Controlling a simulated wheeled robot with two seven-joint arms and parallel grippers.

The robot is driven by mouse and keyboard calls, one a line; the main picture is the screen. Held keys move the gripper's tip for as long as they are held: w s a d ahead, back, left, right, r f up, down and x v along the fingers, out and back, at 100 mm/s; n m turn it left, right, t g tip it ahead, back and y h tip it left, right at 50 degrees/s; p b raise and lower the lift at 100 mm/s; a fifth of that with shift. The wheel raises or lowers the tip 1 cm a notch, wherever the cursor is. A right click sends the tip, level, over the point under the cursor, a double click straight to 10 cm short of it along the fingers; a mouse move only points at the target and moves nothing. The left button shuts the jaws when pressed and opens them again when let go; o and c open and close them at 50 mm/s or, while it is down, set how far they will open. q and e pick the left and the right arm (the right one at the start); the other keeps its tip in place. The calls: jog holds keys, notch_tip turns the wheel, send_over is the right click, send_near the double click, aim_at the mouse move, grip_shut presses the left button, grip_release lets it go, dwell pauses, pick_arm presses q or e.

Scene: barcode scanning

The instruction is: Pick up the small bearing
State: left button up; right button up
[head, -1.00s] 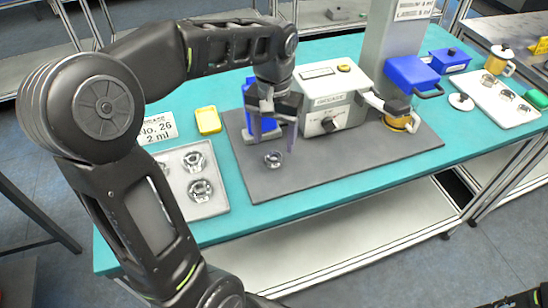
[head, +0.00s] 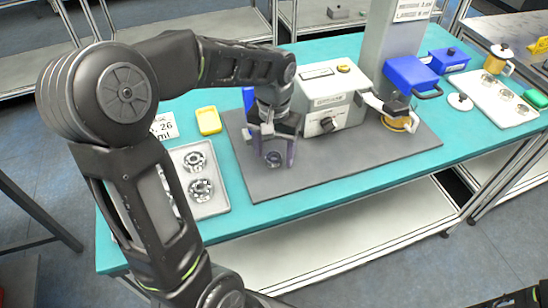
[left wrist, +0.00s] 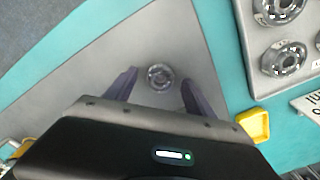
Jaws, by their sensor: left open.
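The small bearing (head: 273,158) is a dark metal ring lying on the grey mat (head: 330,172). My left gripper (head: 274,160) is open and points down over it, with one finger on each side. In the left wrist view the bearing (left wrist: 161,77) lies between the two spread fingers of the left gripper (left wrist: 158,88), with a gap on both sides. Whether the fingertips touch the mat cannot be told. My right gripper is not in view.
A grey tray (head: 211,207) with larger bearings lies left of the mat, by a yellow box (head: 208,120). A white machine (head: 335,112) stands behind the gripper. A blue block (head: 249,97) is partly hidden by my arm. The mat's front right is clear.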

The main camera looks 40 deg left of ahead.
pick_arm(q)
jog(key=shift+c, duration=0.4)
grip_shut()
notch_tip(320, 180, up, 10)
jog(key=shift+b, duration=0.4)
dwell(0.4)
dwell(0.5)
